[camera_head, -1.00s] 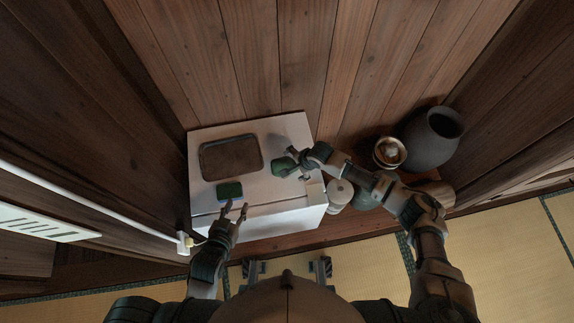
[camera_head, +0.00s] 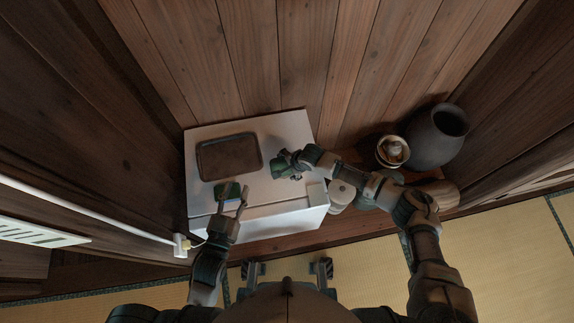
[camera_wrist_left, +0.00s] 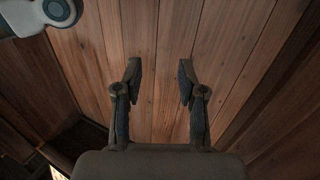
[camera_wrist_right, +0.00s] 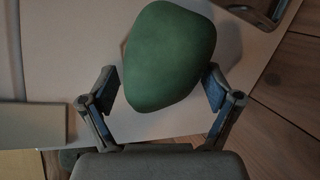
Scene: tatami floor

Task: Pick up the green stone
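The green stone (camera_wrist_right: 168,58) is smooth and rounded. It lies on the white cabinet top, between and just ahead of my right gripper's fingers (camera_wrist_right: 161,82) in the right wrist view. Those fingers are spread; the left one stands apart from the stone, and the right one is close to its edge, contact unclear. In the head view my right gripper (camera_head: 288,160) partly covers the stone (camera_head: 281,170).
A dark rectangular tray (camera_head: 229,137) lies on the white cabinet (camera_head: 280,128). A dark round vase (camera_head: 433,145) and a small pot (camera_head: 390,152) stand at right. A white lidded container (camera_head: 340,193) sits beside the cabinet under my right arm. Wooden walls close in behind and left.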

